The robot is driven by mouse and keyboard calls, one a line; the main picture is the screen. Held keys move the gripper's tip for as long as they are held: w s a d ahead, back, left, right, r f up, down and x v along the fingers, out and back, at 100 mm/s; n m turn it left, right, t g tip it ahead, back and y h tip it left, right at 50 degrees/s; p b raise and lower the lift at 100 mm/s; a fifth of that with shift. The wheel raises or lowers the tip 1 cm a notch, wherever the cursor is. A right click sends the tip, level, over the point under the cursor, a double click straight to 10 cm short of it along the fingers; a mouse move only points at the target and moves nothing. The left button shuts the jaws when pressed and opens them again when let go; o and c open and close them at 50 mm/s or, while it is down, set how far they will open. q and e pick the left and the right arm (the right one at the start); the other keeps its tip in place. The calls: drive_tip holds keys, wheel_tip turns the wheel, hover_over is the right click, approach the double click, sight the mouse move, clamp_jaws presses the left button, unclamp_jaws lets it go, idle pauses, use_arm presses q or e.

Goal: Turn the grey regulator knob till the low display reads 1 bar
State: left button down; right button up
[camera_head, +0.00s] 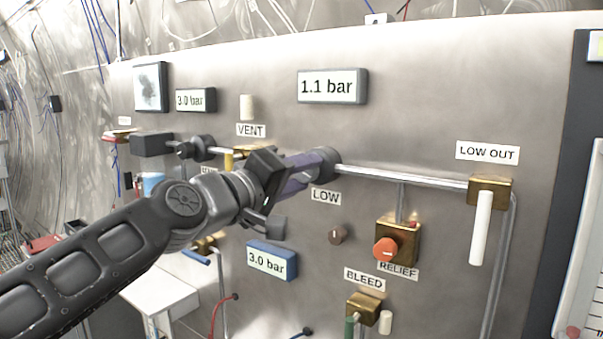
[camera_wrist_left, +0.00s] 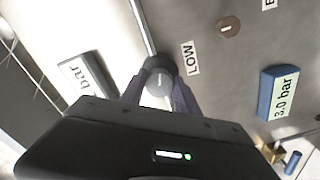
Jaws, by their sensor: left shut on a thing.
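The grey regulator knob (camera_head: 329,163) sits on the steel panel on the pipe line, just above the LOW label (camera_head: 326,197). My left gripper (camera_head: 310,167) reaches in from the left and is shut on the knob, hiding part of it. In the left wrist view the knob (camera_wrist_left: 158,78) shows between the two purple-grey fingers (camera_wrist_left: 158,92). The grey-framed display (camera_head: 332,87) above the knob reads 1.1 bar. It also shows, partly cropped, at the left of the left wrist view (camera_wrist_left: 85,76). My right gripper is in neither view.
The brass LOW OUT valve (camera_head: 490,191) with a white handle is at the right. The RELIEF valve (camera_head: 386,248) with an orange knob and the BLEED valve (camera_head: 362,309) are below. A blue-framed display (camera_head: 271,260) and an upper-left display (camera_head: 195,100) both read 3.0 bar.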

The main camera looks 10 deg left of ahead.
use_arm(q)
drive_tip(key=c, duration=0.9)
unclamp_jaws()
drive_tip(key=b+v, duration=0.2)
drive_tip(key=v, duration=0.6)
